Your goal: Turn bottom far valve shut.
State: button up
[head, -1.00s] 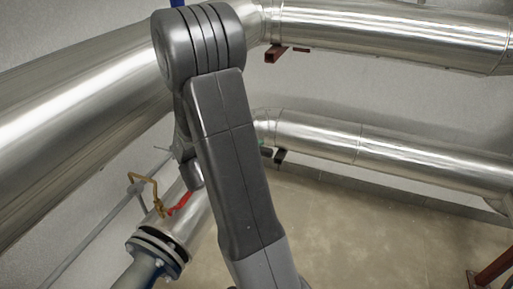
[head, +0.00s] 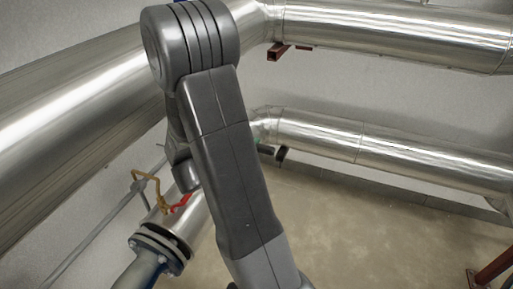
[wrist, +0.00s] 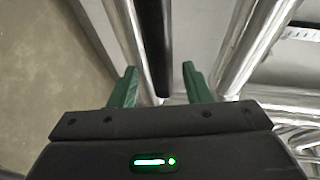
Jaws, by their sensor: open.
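My gripper (wrist: 159,67) shows in the wrist view with its two green fingers apart and nothing seen clasped between them. A long black bar (wrist: 154,40) runs down the picture between the fingers; I cannot tell what it is or whether it touches them. In the head view my arm hides most of my gripper. A red valve handle (head: 181,202) shows at the lower left, partly covered by my arm, on a silver pipe (head: 196,222). I cannot tell whether it is the bottom far valve; no other valve handle shows clearly.
A brass-coloured bent tube (head: 150,178) stands beside the red handle, above a bolted flange (head: 158,246). A large silver pipe (head: 75,115) crosses the upper left. A lower silver pipe (head: 390,152) runs along the back wall. The floor (head: 370,235) at right is open.

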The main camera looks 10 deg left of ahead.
aim_at(258, 147)
jog(key=p+v, duration=0.1)
jog(key=v, duration=0.4)
jog(key=shift+w+d, duration=0.15)
jog(key=b+x, duration=0.2)
jog(key=x, duration=0.5)
jog(key=shift+w+f, duration=0.1)
jog(key=shift+w, duration=0.05)
jog(key=shift+w+d+n+y, duration=0.15)
jog(key=shift+w+n+y, duration=0.15)
jog(key=shift+w, duration=0.15)
jog(key=shift+s, duration=0.1)
